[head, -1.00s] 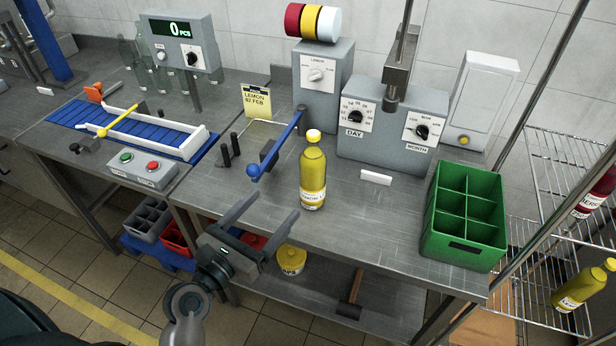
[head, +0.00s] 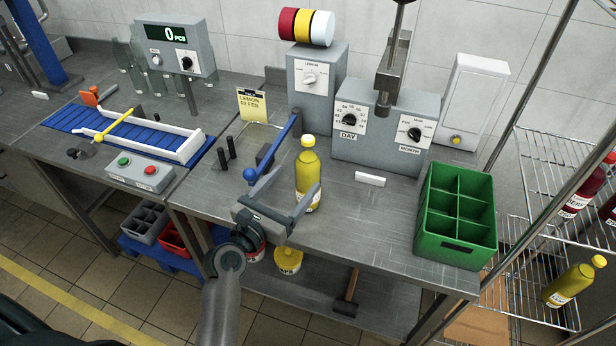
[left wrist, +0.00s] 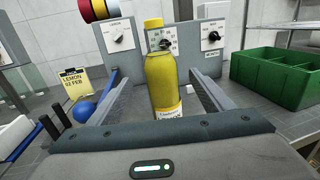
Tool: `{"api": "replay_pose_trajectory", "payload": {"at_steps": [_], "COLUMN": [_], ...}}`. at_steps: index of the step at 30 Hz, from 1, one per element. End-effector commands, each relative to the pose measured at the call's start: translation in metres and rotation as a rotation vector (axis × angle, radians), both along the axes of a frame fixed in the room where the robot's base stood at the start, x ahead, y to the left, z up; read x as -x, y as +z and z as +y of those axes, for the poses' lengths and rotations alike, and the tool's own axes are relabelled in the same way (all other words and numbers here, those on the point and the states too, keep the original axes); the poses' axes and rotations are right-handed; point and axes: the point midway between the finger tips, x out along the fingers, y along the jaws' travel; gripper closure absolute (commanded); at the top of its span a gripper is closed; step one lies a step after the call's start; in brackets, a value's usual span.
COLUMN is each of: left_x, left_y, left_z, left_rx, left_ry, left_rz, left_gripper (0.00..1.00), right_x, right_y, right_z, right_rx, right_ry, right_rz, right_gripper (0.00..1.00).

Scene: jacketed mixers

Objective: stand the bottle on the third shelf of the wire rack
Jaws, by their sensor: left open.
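A yellow bottle with a yellow cap (head: 308,170) stands upright on the steel bench. My left gripper (head: 293,196) is open, with its fingers reaching to either side of the bottle. In the left wrist view the bottle (left wrist: 164,75) stands between the two open fingers (left wrist: 165,95), with gaps showing on both sides. The wire rack (head: 545,190) stands at the right. The rack's upper part is cut off. My right gripper is out of view.
A green divided crate (head: 457,245) stands on the bench right of the bottle. A blue-knobbed lever (head: 272,148) is close to its left. The dial machine (head: 385,135) stands behind it. A small white block (head: 370,179) lies between bottle and crate.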

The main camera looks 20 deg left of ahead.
Motion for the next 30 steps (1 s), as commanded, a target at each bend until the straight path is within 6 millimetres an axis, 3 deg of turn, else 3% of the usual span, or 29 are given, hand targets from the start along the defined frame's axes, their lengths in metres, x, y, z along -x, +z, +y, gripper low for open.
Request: {"api": "replay_pose_trajectory", "payload": {"at_steps": [6, 20, 30], "left_x": [-0.019, -0.024, -0.062], "left_y": [0.0, 0.0, 0.0], "left_z": [-0.004, -0.006, -0.016], "left_rx": [-0.001, 0.0, -0.001], "left_ry": [0.0, 0.0, -0.001], "left_rz": [0.001, 0.001, 0.0], "left_gripper": [0.26, 0.26, 0.26], "right_x": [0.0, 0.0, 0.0], "right_y": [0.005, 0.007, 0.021], "right_z": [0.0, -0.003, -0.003], "right_rx": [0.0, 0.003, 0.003], "right_ry": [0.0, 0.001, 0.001], "right_rz": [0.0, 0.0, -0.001], "right_gripper": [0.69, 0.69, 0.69]}}
